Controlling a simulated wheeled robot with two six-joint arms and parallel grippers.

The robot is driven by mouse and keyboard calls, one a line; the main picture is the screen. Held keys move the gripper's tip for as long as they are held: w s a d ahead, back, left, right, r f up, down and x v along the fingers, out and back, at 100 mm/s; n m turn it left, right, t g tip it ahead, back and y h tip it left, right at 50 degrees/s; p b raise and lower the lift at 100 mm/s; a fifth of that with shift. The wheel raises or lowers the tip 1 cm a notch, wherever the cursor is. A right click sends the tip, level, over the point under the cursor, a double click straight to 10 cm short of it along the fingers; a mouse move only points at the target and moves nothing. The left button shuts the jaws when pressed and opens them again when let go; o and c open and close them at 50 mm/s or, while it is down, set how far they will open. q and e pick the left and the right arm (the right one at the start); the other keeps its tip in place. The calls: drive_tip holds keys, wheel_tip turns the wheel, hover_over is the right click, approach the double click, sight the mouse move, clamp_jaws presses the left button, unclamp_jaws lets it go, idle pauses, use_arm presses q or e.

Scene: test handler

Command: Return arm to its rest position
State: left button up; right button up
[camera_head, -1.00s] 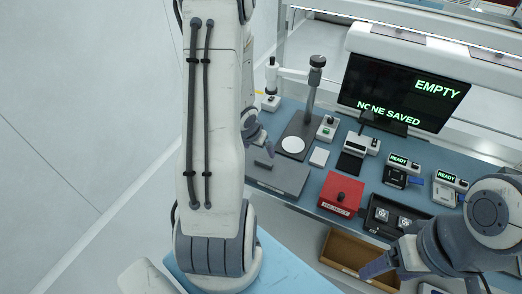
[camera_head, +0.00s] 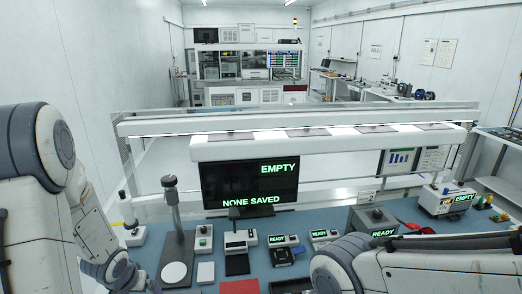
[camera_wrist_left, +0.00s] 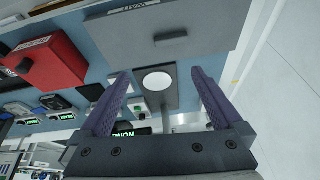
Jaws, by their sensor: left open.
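My left arm comes in from the left in the head view, with its white and grey links along the left edge. My left gripper (camera_head: 122,274) is low at the left there, beside the blue bench, and its fingertips are hard to make out. In the left wrist view its two purple fingers (camera_wrist_left: 160,74) are spread wide with nothing between them. A round white plate on a dark stand base (camera_wrist_left: 157,82) shows beyond the gap. My right arm (camera_head: 385,265) crosses the lower right of the head view, and its gripper is not visible.
The blue bench (camera_head: 330,222) holds a microscope-like stand (camera_head: 171,205), several small devices reading READY, and a monitor (camera_head: 249,184) reading EMPTY and NONE SAVED. A red box (camera_wrist_left: 50,62) and a grey block (camera_wrist_left: 170,38) show in the left wrist view. A light bar (camera_head: 330,141) spans above the bench.

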use_arm(q)
drive_tip(key=s+d+r+m+g+b, duration=0.15)
drive_tip(key=d+m+b, duration=0.3)
drive_tip(key=d, duration=1.25)
drive_tip(key=s+d+r+m+g+h+b, duration=0.2)
drive_tip(key=s+d+m+b, duration=0.2)
drive_tip(key=s+d, duration=0.9)
drive_tip(key=s+b, duration=0.1)
drive_tip(key=s, duration=0.2)
drive_tip(key=shift+s, duration=0.15)
drive_tip(key=shift+m+g, duration=0.25)
